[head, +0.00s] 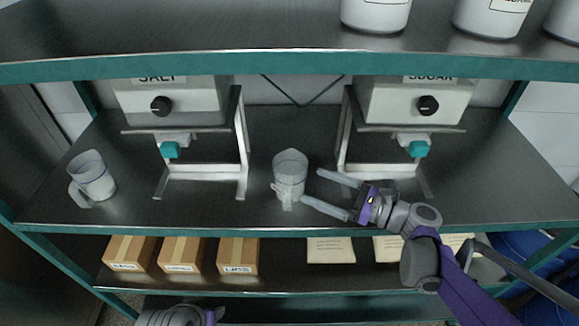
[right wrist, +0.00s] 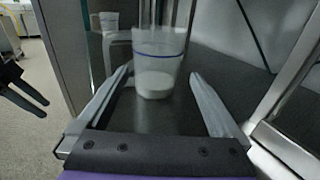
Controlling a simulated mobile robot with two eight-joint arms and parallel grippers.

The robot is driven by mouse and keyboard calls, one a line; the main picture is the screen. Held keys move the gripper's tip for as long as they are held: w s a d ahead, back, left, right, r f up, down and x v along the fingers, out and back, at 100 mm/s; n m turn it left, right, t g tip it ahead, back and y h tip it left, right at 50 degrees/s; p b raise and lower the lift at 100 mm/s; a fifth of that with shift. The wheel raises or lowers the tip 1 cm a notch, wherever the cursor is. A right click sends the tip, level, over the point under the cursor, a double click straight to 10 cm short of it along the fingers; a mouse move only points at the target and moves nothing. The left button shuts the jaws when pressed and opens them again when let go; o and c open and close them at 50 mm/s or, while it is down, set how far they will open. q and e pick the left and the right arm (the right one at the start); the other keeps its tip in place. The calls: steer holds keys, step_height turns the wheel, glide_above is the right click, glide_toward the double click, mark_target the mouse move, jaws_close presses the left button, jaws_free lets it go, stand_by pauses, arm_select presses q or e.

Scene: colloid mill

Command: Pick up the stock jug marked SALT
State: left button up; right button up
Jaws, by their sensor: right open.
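A clear jug (head: 290,172) with white contents stands upright on the middle shelf, between two dispensers. A similar jug (head: 92,178) stands at the shelf's left end. No SALT mark is readable on either jug. My right gripper (head: 312,187) is open and empty, its fingertips just right of the middle jug. In the right wrist view, that jug (right wrist: 157,60) shows a blue line and white powder, straight ahead between the fingertips (right wrist: 160,73). The other jug (right wrist: 108,22) shows behind it at left. Part of my left arm shows at the bottom; its gripper is out of view.
The dispenser marked SALT (head: 172,100) stands on a frame at left, and another marked SUGAR (head: 415,102) at right. An upper shelf edge (head: 290,66) with white tubs overhangs. Boxes (head: 180,254) sit on the shelf below. The shelf between the jugs' front is bare.

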mark_target(304, 182)
steer(key=x, duration=0.4)
steer(key=shift+s+a+r, duration=0.2)
steer(key=shift+a, duration=0.25)
steer(key=x, duration=0.5)
steer(key=shift+w+a+r+p, duration=0.2)
steer(key=shift+w+a+p, duration=0.1)
steer(key=shift+w+p, duration=0.05)
steer(key=c, duration=1.2)
